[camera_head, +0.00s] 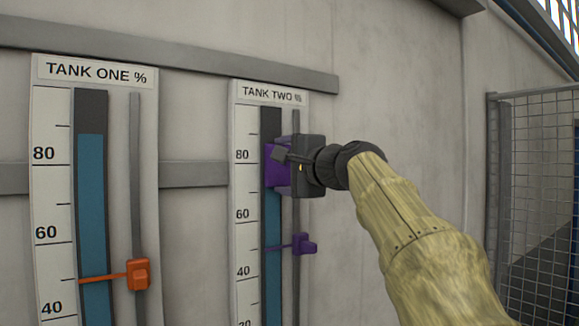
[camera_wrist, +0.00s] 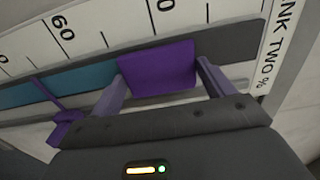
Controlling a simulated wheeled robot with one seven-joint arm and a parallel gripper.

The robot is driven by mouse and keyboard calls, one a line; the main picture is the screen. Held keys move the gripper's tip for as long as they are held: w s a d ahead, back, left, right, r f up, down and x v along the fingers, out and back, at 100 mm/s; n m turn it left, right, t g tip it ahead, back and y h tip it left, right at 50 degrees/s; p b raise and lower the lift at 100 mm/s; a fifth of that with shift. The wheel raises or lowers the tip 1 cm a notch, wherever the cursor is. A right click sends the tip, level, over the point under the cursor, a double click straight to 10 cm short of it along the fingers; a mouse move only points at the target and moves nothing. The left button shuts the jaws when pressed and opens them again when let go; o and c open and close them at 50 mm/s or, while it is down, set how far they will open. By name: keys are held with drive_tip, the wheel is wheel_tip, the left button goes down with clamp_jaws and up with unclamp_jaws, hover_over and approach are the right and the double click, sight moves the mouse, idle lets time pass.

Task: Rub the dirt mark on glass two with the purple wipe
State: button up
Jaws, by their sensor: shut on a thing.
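Glass two (camera_head: 272,222) is the tall gauge under the "TANK TWO %" sign, with a dark upper part and blue below. My gripper (camera_head: 283,168) is at its upper part, near the 80 mark. It is shut on the purple wipe (camera_head: 272,168), a block that lies in front of the glass. In the wrist view the wipe (camera_wrist: 157,68) sits between the two fingers and overlaps the glass (camera_wrist: 90,76) around the blue's upper end. I cannot tell whether it touches the glass. No dirt mark shows; the wipe and gripper cover part of the glass.
A purple pointer (camera_head: 304,244) sits on the rail beside glass two, below my gripper. To the left is the tank one gauge (camera_head: 92,200) with an orange pointer (camera_head: 138,275). A mesh fence (camera_head: 535,150) stands at the right. Bare wall lies above my arm.

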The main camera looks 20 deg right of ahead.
sight(263, 165)
drive_tip(key=shift+s+a, duration=0.25)
drive_tip(key=shift+a, duration=0.5)
drive_tip(key=shift+s+a, duration=0.25)
drive_tip(key=shift+a, duration=0.5)
drive_tip(key=shift+s+d+f+b, duration=0.1)
drive_tip(key=shift+s+d+b, duration=0.05)
drive_tip(key=shift+s+b, duration=0.2)
drive_tip(key=shift+b+v, duration=1)
drive_tip(key=shift+v, duration=1.6)
drive_tip(key=b+v, duration=0.1)
drive_tip(key=v, duration=0.2)
drive_tip(key=shift+w, duration=0.1)
